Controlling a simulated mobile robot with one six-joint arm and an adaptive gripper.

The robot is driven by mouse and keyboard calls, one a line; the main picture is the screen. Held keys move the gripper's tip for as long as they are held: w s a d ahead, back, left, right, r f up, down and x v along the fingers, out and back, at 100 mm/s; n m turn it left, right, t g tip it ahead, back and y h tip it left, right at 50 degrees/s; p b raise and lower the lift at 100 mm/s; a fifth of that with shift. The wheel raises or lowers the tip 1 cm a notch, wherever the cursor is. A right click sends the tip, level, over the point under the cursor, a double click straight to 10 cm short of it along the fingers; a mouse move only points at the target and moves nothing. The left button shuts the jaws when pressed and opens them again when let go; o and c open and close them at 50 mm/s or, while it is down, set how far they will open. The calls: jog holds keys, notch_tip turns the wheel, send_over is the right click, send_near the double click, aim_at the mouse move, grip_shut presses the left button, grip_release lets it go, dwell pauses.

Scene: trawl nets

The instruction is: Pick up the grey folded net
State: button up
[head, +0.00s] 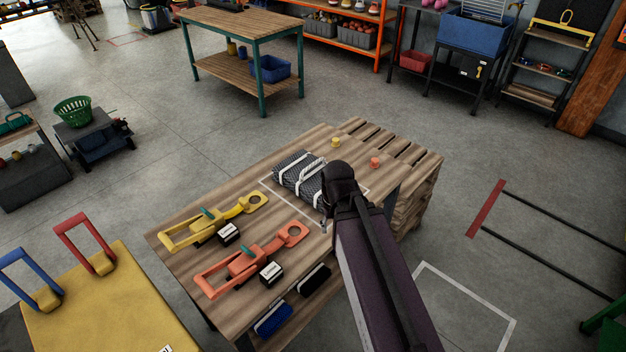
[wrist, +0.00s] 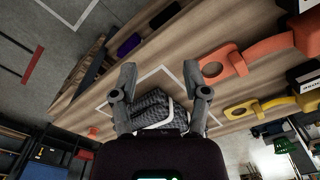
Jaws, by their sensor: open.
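The grey folded net (head: 298,174), bound with white straps, lies on the wooden table (head: 238,178) inside a white outlined area. My gripper (wrist: 162,84) is open, with one finger to each side of the net in that view. I cannot tell how far the fingertips are from the net. In the head view my arm reaches in from the lower right, and its end covers the net's right side; the fingers are mostly hidden there.
A yellow tool (head: 216,219) and an orange tool (head: 252,258) lie left of and nearer than the net, with small black labelled blocks beside them. A small yellow piece (head: 336,142) and an orange piece (head: 375,162) stand beyond it. Slatted wooden pallets (head: 412,160) adjoin the table's far right.

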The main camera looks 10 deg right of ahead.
jog(key=w+n, duration=0.1)
jog(key=n+t+h+b, duration=0.65)
jog(key=n+h, duration=0.35)
jog(key=n, duration=1.4)
send_near(312, 165)
jog(key=shift+s+a+r+t, duration=0.2)
jog(key=shift+s+a+r, duration=0.05)
jog(key=shift+s+a, duration=0.25)
jog(key=shift+s+a+r+t, duration=0.15)
jog(key=shift+s+a+r, duration=0.05)
jog(key=shift+s+a, duration=0.35)
jog(key=shift+d, duration=0.1)
jog(key=b+x, duration=0.3)
jog(key=x, duration=0.4)
jog(key=shift+w+d+f, duration=0.1)
jog(key=shift+w+f, duration=0.1)
jog(key=shift+f, duration=0.05)
jog(key=shift+w+d+f+b, duration=0.1)
jog(key=shift+w+d+b, duration=0.15)
jog(key=shift+d+b, duration=0.15)
